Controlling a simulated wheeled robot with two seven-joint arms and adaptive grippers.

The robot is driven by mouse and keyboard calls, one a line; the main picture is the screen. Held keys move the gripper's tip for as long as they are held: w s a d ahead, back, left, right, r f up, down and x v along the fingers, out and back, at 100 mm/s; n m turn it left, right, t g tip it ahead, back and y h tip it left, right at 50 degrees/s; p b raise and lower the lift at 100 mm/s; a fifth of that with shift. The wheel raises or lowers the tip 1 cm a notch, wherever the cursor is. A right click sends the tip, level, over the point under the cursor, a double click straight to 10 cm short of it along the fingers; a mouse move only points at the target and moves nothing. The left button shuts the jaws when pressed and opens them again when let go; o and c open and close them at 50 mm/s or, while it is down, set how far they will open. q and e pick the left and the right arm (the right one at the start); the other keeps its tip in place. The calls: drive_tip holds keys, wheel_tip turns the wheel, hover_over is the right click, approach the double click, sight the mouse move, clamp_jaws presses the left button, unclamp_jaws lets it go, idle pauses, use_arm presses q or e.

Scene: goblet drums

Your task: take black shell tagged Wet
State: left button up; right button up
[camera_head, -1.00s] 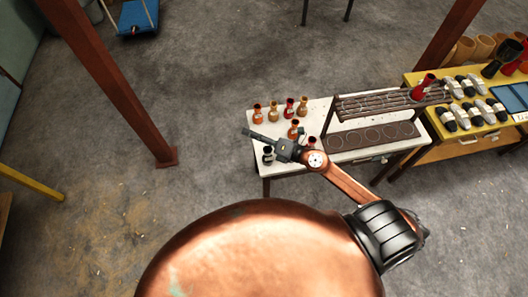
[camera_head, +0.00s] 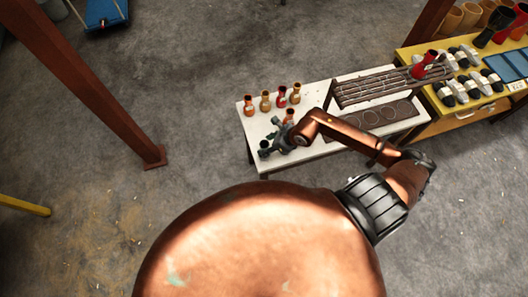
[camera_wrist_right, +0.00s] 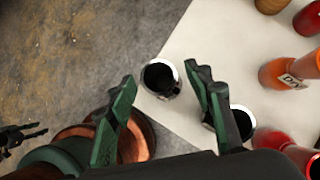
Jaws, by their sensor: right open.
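In the right wrist view, a black shell (camera_wrist_right: 160,77) with a pale rim stands at the table's corner, its dark mouth facing up. It appears between the spread fingers of my right gripper (camera_wrist_right: 160,72), with visible gaps on both sides. A second black shell (camera_wrist_right: 243,124) is partly hidden behind the right-hand finger. No tag is readable on either. In the head view, my open right gripper (camera_head: 273,135) is over the white table's left end, close to a black shell (camera_head: 264,151). A dark finger-like part (camera_wrist_right: 20,134) at the wrist view's left edge may be my left gripper; its state is unclear.
Orange, tan and red shells (camera_head: 281,95) stand along the white table's (camera_head: 318,96) back left. An orange shell (camera_wrist_right: 290,71) with a partly readable tag is right of the gripper. A slatted rack (camera_head: 375,88) stands right. A yellow table (camera_head: 430,52) lies beyond.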

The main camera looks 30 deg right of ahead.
drive_tip(key=shift+w+a+f+b, duration=0.15)
drive_tip(key=shift+f+b, duration=0.25)
drive_tip(key=shift+f, duration=0.4)
drive_tip(key=shift+x, duration=3.8)
drive_tip(key=shift+s+f, duration=0.15)
drive_tip(key=shift+s, duration=0.05)
drive_tip(key=shift+c, duration=0.4)
clamp_jaws()
